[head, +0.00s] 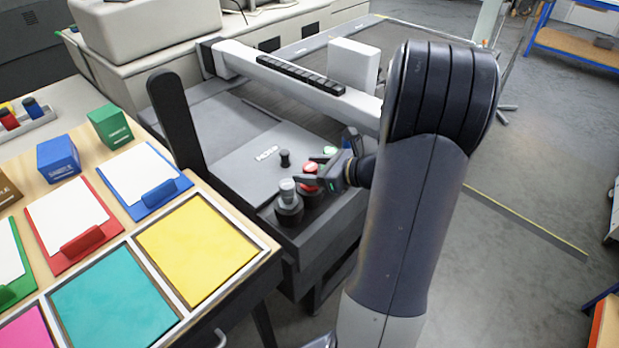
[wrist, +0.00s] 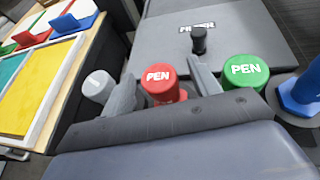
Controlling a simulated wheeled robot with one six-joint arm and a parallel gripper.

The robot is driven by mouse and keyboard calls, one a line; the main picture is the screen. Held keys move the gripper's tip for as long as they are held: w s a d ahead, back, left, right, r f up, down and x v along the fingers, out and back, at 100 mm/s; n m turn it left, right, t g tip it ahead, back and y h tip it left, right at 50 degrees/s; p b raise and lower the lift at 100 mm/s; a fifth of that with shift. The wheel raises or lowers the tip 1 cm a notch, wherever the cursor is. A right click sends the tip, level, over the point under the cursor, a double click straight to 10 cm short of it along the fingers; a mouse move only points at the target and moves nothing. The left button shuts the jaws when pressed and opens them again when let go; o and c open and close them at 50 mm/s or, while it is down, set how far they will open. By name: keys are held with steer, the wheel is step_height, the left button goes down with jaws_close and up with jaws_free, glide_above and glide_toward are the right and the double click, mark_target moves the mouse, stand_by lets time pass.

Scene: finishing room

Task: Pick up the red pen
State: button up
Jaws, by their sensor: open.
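The red pen (head: 309,168), a short thick piece marked PEN on its round top, stands upright on the grey machine. In the wrist view the red pen (wrist: 164,84) shows between the two fingers of my gripper (wrist: 158,72). The left finger is between the red pen and a white-topped piece, the right finger between the red pen and a green one. My gripper (head: 315,172) is open and holds nothing. In the head view it partly covers the red pen. I cannot tell whether the fingers touch it.
Close neighbours are the white-topped piece (wrist: 98,86), the green PEN piece (wrist: 245,71) and a blue piece (wrist: 301,92). A small black knob (head: 285,158) stands behind. A wooden table (head: 90,155) with clipboards and coloured panels is at left. A rail (head: 300,82) crosses the machine's back.

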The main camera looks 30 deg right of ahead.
steer(key=shift+x, duration=1.15)
steer(key=shift+c, duration=0.5)
steer(key=c, duration=1)
steer(key=shift+o, duration=0.2)
